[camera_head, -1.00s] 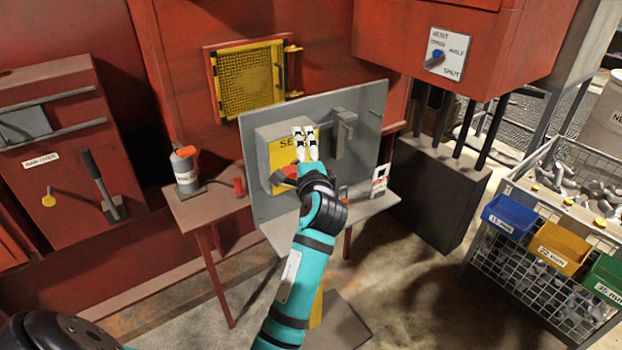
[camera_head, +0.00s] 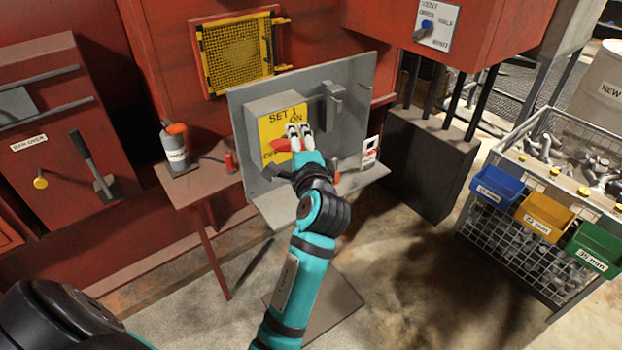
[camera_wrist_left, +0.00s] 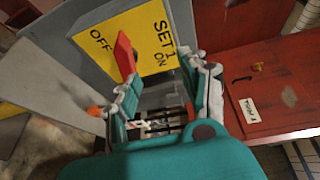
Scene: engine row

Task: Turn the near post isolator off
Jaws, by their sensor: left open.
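The isolator is a grey box with a yellow face (camera_head: 268,128) marked SET 1, ON and OFF, on an upright grey panel (camera_head: 357,75). Its red handle (camera_head: 281,145) lies across the face near the OFF mark; part of it is hidden in the head view. My left gripper (camera_head: 299,130) is open in front of the right part of the face. In the left wrist view, the red handle (camera_wrist_left: 125,53) shows beside the left finger of the open gripper (camera_wrist_left: 163,82), outside the gap between the fingers. I cannot tell whether finger and handle touch. My right gripper is not in view.
A grey bracket (camera_head: 334,97) sticks out right of the yellow face. A bottle (camera_head: 176,147) and a small red item (camera_head: 229,161) stand on the shelf to the left. A white-and-red tag (camera_head: 370,152) stands at right. Blue, yellow and green bins hang further right.

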